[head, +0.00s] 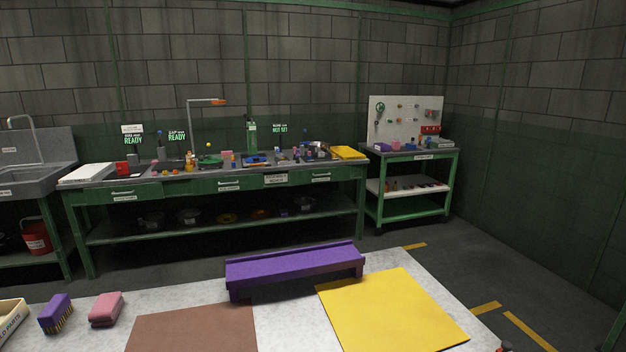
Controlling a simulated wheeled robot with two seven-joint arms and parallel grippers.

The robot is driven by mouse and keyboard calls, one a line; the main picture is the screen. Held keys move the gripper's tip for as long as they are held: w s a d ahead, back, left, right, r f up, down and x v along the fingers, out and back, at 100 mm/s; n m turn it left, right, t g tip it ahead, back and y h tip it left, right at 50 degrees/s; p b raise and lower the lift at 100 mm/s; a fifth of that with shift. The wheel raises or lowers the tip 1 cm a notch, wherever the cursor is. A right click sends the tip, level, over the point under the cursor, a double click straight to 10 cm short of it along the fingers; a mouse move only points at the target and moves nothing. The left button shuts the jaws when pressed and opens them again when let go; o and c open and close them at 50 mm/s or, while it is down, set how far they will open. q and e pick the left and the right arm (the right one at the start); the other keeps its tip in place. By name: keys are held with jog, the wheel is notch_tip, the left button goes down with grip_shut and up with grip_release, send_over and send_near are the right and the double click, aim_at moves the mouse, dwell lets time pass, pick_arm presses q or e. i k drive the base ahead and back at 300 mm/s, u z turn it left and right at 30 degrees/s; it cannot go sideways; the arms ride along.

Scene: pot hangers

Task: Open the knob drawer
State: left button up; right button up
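A long green workbench (210,187) stands against the back wall in the head view. Its front has drawers with pale bar handles: a left drawer (148,191), a middle drawer (243,182) and a right drawer (334,174). All look shut. Each has a small white label too small to read, so I cannot tell which is the knob drawer. Neither of my grippers is in view.
A near table (185,299) holds a purple bench-like piece (295,268), a yellow mat (390,310), a brown mat (195,330), a purple brush (56,312) and a pink block (106,309). A green cart (412,209) stands right. Dark floor lies between table and workbench.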

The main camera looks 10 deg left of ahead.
aim_at(306, 176)
jog(key=z, duration=2.3)
jog(key=i, duration=3.45)
jog(key=u, duration=3)
jog(key=i, duration=3.3)
